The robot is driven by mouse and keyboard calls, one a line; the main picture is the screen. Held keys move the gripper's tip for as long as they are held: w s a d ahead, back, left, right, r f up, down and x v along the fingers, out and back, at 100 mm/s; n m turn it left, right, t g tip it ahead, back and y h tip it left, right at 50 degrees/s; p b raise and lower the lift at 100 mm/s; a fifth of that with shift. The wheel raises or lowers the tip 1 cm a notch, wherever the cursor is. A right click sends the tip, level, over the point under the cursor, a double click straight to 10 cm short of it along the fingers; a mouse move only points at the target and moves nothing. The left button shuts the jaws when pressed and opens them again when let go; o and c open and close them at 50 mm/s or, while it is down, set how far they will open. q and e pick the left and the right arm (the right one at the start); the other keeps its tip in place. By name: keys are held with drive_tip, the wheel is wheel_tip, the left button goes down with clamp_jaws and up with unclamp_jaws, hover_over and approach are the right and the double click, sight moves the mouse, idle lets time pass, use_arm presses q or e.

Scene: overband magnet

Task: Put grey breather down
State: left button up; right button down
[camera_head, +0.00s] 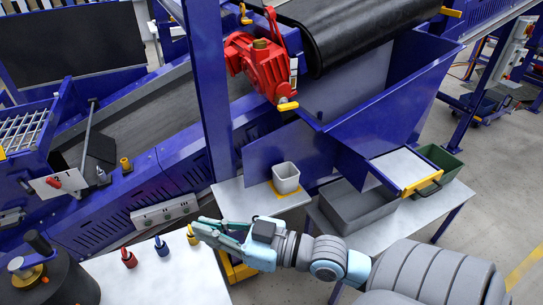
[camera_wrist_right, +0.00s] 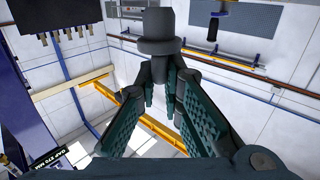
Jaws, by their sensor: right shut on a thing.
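The grey breather (camera_wrist_right: 160,32) is a dark grey cylinder with a wider flange near its lower end. In the right wrist view it sits between the fingertips of my right gripper (camera_wrist_right: 160,70), which is shut on it. In the head view my right gripper (camera_head: 203,229) reaches left, over the right part of the white table (camera_head: 150,275). The breather cannot be made out clearly there. My left gripper is not in view.
Small red (camera_head: 128,258), blue (camera_head: 161,247) and yellow (camera_head: 192,235) items stand on the white table. A pale square cup (camera_head: 285,177) stands behind the arm. A grey bin (camera_head: 357,208) and green bin (camera_head: 440,165) are right. A dark round machine (camera_head: 60,285) fills the lower left.

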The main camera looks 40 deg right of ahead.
drive_tip(key=w+d+f+h+b, duration=0.1)
drive_tip(key=w+d+f+b, duration=0.15)
drive_tip(key=w+f, duration=0.2)
drive_tip(key=m+h+b, duration=1)
drive_tip(key=h+b, duration=0.4)
drive_tip(key=b, duration=0.6)
hover_over(247, 204)
wheel_tip(247, 204, down, 12)
drive_tip(key=f, duration=0.1)
drive_tip(key=shift+t, duration=0.5)
wheel_tip(247, 204, down, 7)
drive_tip(key=b, duration=0.3)
drive_tip(key=shift+w, duration=0.1)
drive_tip(key=shift+f, duration=0.1)
